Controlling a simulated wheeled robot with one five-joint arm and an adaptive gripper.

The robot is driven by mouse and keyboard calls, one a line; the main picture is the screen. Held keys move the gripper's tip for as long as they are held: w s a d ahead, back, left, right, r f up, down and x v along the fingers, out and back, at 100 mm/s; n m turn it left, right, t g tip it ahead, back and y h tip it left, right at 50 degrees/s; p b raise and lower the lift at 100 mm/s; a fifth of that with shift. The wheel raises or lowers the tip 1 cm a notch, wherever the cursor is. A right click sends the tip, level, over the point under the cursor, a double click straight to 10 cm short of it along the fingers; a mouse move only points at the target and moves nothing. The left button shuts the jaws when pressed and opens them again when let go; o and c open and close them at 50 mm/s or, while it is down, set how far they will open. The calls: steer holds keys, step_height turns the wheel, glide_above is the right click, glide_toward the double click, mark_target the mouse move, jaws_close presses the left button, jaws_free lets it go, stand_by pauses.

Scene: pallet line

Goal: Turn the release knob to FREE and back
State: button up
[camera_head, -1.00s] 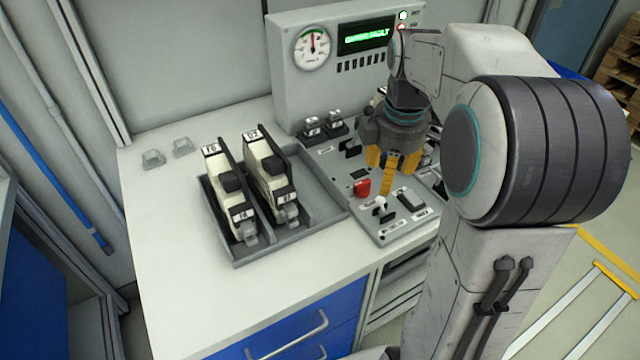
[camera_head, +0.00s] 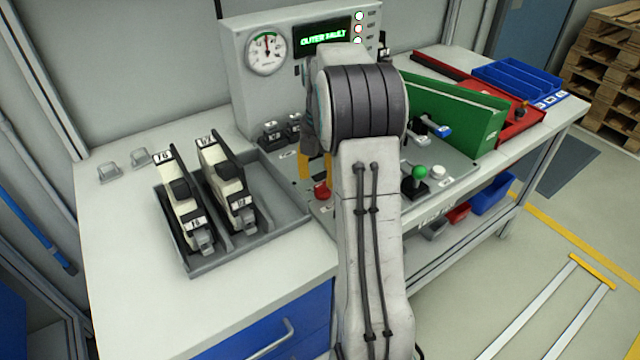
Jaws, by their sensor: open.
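The control panel (camera_head: 440,174) lies on the bench, and my arm covers its middle. A red knob (camera_head: 321,190) shows at the panel's left part, just left of my arm. I cannot tell whether it is the release knob, and no FREE mark is readable. My gripper (camera_head: 316,180) is over the left part of the panel, with yellow fingers pointing down near the red knob. It is open, and my arm hides much of it. I cannot tell whether a finger touches anything.
A grey tray (camera_head: 262,236) with two upright modules stands left. A console (camera_head: 233,75) with gauge and green-lit display stands behind. A green-topped lever (camera_head: 419,174), a blue-handled switch (camera_head: 436,129), a green case (camera_head: 452,112) and a red tray (camera_head: 508,118) are right of my arm.

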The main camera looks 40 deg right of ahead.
mark_target(322, 183)
steer(key=shift+f, duration=1.55)
jaws_close()
